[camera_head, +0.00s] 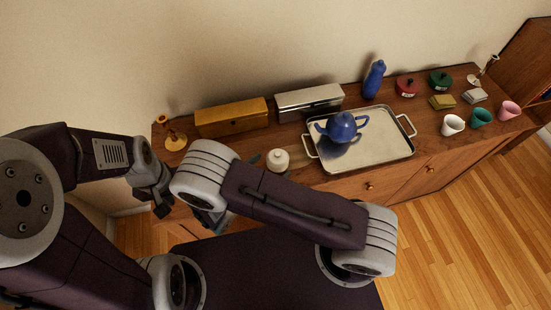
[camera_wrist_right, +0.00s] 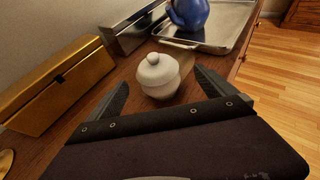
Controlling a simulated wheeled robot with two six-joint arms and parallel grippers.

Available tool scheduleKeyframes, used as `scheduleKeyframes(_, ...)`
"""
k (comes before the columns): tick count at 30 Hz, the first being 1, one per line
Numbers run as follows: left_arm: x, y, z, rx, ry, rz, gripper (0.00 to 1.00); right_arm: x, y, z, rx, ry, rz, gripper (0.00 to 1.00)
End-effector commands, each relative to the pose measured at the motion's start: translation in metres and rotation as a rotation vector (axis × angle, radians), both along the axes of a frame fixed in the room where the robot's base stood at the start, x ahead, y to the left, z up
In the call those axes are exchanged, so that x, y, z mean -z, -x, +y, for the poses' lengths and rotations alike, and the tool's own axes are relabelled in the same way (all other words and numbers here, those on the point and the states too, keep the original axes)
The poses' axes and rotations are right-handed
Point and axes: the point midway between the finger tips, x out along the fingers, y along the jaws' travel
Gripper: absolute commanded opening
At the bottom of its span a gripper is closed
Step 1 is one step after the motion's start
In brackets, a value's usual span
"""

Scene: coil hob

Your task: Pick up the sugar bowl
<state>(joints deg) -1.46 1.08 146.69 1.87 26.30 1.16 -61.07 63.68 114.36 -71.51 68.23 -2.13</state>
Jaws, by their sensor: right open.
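The sugar bowl is a small white lidded pot with a round knob (camera_head: 278,161), standing upright on the wooden sideboard near its front edge. In the right wrist view the sugar bowl (camera_wrist_right: 158,77) is just ahead of my right gripper (camera_wrist_right: 161,82). The gripper's two dark fingers are apart, one to each side of the bowl's near side, with nothing held between them. In the head view my right arm hides most of this gripper. My left gripper (camera_head: 158,197) is at the left, by the sideboard's left end; its jaws are not clear.
A brass candlestick (camera_head: 175,140) is at left. Cups, tins and a blue bottle (camera_head: 374,79) stand farther right.

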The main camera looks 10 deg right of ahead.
Motion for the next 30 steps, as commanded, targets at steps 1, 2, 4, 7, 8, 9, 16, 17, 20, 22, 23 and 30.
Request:
scheduleKeyframes(1, 0.0, 0.0, 0.0, 0.0, 0.0, 0.0, 0.36, 0.001, 0.0, 0.0, 0.0, -0.001, 0.001, 0.95)
scheduleKeyframes(2, -0.001, 0.0, 0.0, 0.0, 0.0, 0.0, 0.36, 0.001, -0.002, -0.002, 0.001, 0.0, 0.0, 0.95)
scheduleKeyframes(4, -0.004, 0.0, 0.0, 0.0, 0.0, 0.0, 0.36, 0.004, -0.008, -0.011, 0.006, 0.002, 0.002, 0.95)
scheduleKeyframes(7, -0.007, 0.0, 0.0, 0.0, 0.0, 0.0, 0.36, 0.01, -0.018, -0.021, 0.006, 0.001, 0.001, 0.95)
scheduleKeyframes(8, -0.007, 0.0, 0.0, 0.0, 0.0, 0.0, 0.36, 0.012, -0.021, -0.023, 0.005, 0.001, 0.001, 0.95)
scheduleKeyframes(9, -0.007, 0.0, 0.0, -0.001, 0.0, 0.0, 0.36, 0.013, -0.023, -0.026, 0.005, -0.001, 0.001, 0.95)
scheduleKeyframes(16, -0.014, 0.0, 0.0, 0.0, 0.0, 0.0, 0.36, 0.018, -0.033, -0.039, 0.008, 0.0, 0.002, 0.95)
scheduleKeyframes(17, -0.016, 0.0, 0.0, 0.0, 0.0, 0.0, 0.36, 0.02, -0.037, -0.044, 0.009, 0.001, 0.003, 0.95)
scheduleKeyframes(20, -0.019, 0.0, 0.0, 0.0, 0.0, 0.0, 0.36, 0.028, -0.049, -0.056, 0.009, -0.001, 0.002, 0.95)
scheduleKeyframes(22, -0.02, 0.0, 0.0, 0.0, 0.0, 0.0, 0.36, 0.032, -0.054, -0.061, 0.007, -0.002, 0.001, 0.95)
scheduleKeyframes(23, -0.02, 0.0, 0.0, 0.0, 0.0, 0.0, 0.36, 0.033, -0.055, -0.062, 0.006, -0.001, 0.002, 0.95)
scheduleKeyframes(30, -0.02, 0.0, 0.0, 0.0, 0.0, 0.0, 0.36, 0.034, -0.057, -0.063, 0.003, -0.003, 0.0, 0.92)
